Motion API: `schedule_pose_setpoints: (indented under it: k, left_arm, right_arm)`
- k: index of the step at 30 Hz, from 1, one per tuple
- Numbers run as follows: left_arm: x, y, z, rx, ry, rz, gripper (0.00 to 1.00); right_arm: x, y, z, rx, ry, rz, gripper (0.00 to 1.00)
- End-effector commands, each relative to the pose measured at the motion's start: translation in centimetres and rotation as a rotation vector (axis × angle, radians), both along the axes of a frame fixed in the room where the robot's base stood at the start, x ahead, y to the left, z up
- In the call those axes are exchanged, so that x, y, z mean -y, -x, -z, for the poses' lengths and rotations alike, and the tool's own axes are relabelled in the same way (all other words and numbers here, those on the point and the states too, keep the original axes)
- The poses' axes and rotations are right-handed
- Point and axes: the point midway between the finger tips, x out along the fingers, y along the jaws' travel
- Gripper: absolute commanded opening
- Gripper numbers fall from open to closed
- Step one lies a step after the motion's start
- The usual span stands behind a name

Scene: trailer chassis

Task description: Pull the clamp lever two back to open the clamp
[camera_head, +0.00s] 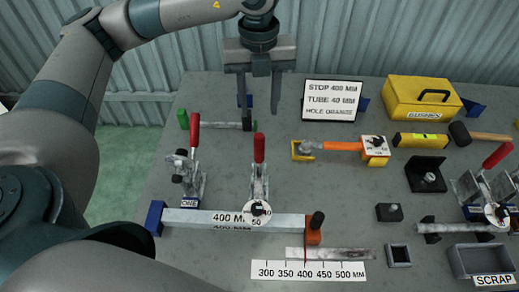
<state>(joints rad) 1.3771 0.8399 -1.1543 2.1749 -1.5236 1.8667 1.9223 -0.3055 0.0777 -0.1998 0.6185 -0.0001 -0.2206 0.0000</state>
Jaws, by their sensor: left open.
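Clamp one (188,178), with a tag reading "ONE", stands at the left of the workbench with its red-handled lever (194,133) up. To its right, a second toggle clamp (258,185) has its red-handled lever (259,148) upright; I take this as lever two, but its round white tag (257,212) is not readable. This clamp's front end is over a square tube (190,218) marked 400 mm. My left gripper (259,103) is open and empty, pointing down behind and above the second lever, apart from it. My right gripper is not in view.
A stop sign board (333,100), yellow toolbox (423,101), orange-handled tool (335,146) and hammer (480,135) lie at the back right. Another red-handled clamp (487,185) and a scrap bin (484,262) are at the right. A ruler (308,272) lies in front.

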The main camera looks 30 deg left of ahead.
Motion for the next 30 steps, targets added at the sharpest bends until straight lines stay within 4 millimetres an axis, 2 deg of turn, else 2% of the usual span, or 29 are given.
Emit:
schedule_pose_setpoints:
  k: [5,11,30]
  left_arm:
    - [0.0,0.0,0.9,-0.002,0.0,-0.001,0.41]
    - [-0.1,0.1,3.4,-0.005,-0.002,0.0,0.41]
    - [-0.1,0.1,14.4,-0.003,-0.001,-0.001,0.41]
  right_arm:
    - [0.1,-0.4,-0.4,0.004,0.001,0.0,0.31]
    - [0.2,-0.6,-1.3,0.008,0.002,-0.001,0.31]
    - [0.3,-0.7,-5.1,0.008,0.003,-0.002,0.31]
